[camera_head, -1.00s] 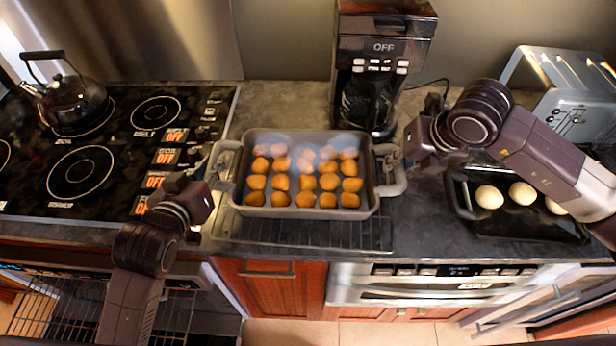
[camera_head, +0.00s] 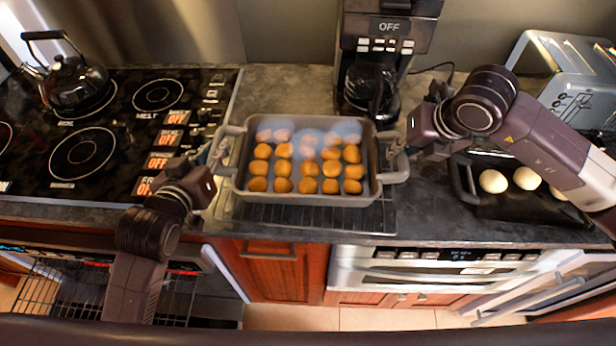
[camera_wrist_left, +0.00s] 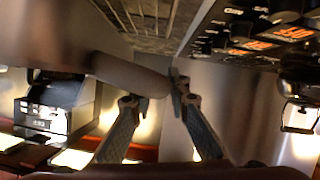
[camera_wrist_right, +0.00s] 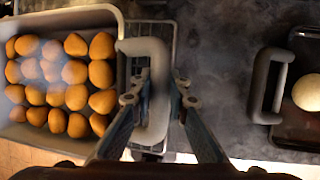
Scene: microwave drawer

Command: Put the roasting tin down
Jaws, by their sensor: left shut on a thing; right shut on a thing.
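The grey roasting tin (camera_head: 310,200), full of browned round pieces in rows, is level above a wire rack (camera_head: 300,218) on the counter. I cannot tell whether it touches the rack. My left gripper (camera_head: 222,156) is shut on the tin's left handle, which also shows between the fingers in the left wrist view (camera_wrist_left: 132,76). My right gripper (camera_head: 393,150) is shut on the right handle. In the right wrist view, the tin (camera_wrist_right: 118,30) is at the left and its handle passes between the fingers (camera_wrist_right: 158,88).
The black hob (camera_head: 120,130) with a kettle (camera_head: 72,82) is at the left. A coffee maker (camera_head: 392,45) stands behind the tin. A dark tray (camera_head: 510,208) with pale dough balls is at the right, by a toaster (camera_head: 570,95). An open oven with racks (camera_head: 60,290) is below left.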

